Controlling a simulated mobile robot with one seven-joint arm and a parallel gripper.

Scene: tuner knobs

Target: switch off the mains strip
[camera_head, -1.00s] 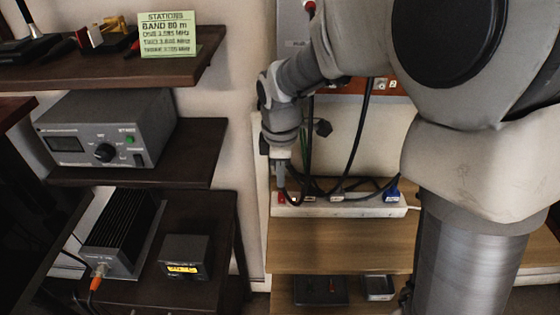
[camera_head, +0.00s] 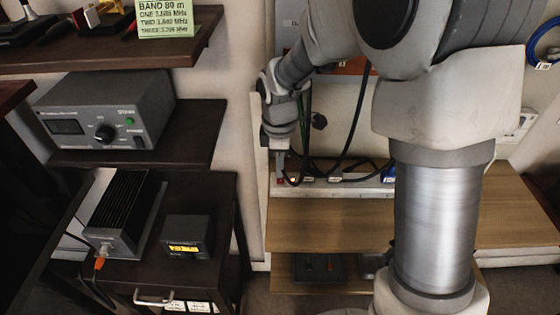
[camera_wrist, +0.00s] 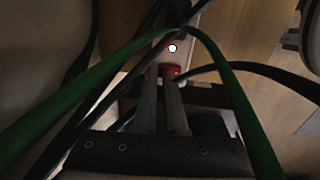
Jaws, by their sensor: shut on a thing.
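The white mains strip (camera_head: 345,189) lies along the back of the wooden shelf, with dark plugs and a blue plug in it. My arm hides its right end in the head view. My gripper (camera_head: 280,178) points down at the strip's left end. In the wrist view the strip (camera_wrist: 185,38) carries a bright round light (camera_wrist: 172,48) and a red switch (camera_wrist: 171,70) just below it. The gripper's two fingers (camera_wrist: 162,80) are close together, with their tips at the red switch and apparently shut on it. The fingers hide part of the switch.
Green and black cables (camera_wrist: 225,75) cross over the fingers and strip. A grey radio unit (camera_head: 105,112) stands on the dark shelf at left, with a black finned box (camera_head: 122,212) and a small lit meter (camera_head: 187,237) below. The wooden shelf's front (camera_head: 325,225) is clear.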

